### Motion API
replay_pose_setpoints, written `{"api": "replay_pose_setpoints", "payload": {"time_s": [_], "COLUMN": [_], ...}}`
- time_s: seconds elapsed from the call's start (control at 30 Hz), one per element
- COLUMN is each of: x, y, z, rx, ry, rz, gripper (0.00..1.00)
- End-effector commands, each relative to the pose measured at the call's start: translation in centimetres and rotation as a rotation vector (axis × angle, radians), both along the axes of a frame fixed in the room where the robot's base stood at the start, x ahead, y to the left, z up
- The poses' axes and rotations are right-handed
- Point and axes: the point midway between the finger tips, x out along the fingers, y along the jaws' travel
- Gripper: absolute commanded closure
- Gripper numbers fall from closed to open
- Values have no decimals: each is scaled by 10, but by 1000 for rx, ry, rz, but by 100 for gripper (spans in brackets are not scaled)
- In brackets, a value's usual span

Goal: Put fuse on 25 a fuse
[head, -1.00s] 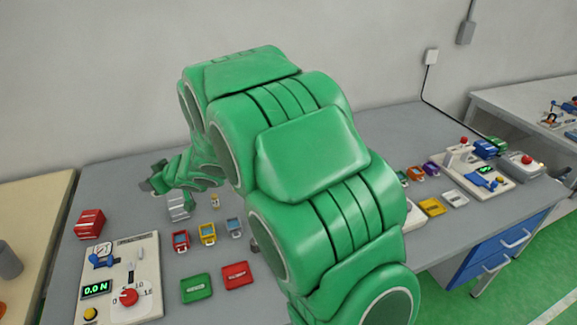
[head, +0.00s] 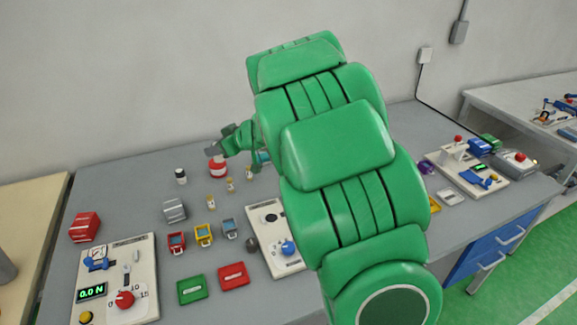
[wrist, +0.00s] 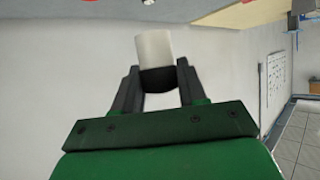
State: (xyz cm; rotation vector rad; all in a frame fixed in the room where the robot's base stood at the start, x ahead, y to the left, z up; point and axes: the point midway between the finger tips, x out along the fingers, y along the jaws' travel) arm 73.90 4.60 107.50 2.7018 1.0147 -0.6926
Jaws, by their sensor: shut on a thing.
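In the wrist view my gripper (wrist: 156,78) is shut on a cylinder (wrist: 153,48) with a white upper part and a black lower part. The held cylinder is hard to make out in the head view, where my gripper (head: 217,151) is above the back of the grey bench. Small yellowish fuse-like pieces (head: 231,185) stand in a row near it. I cannot read any fuse rating.
Red, yellow and grey holders (head: 203,235) stand in front of the small pieces. Green (head: 193,289) and red trays (head: 234,276) lie nearer. A gauge panel (head: 117,275) is at left, and a blue-knobbed panel (head: 270,213) is partly hidden by my arm.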

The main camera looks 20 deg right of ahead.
Motion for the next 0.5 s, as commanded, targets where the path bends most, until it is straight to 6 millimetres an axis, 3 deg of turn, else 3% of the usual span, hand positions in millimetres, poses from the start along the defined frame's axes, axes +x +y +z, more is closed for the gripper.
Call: {"api": "replay_pose_setpoints", "payload": {"time_s": [0.03,0.5], "x": [0,-23], "y": [-14,-113], "z": [1,5], "rx": [-1,1], "ry": [0,-1], "rz": [-8,-23], "gripper": [89,89]}}
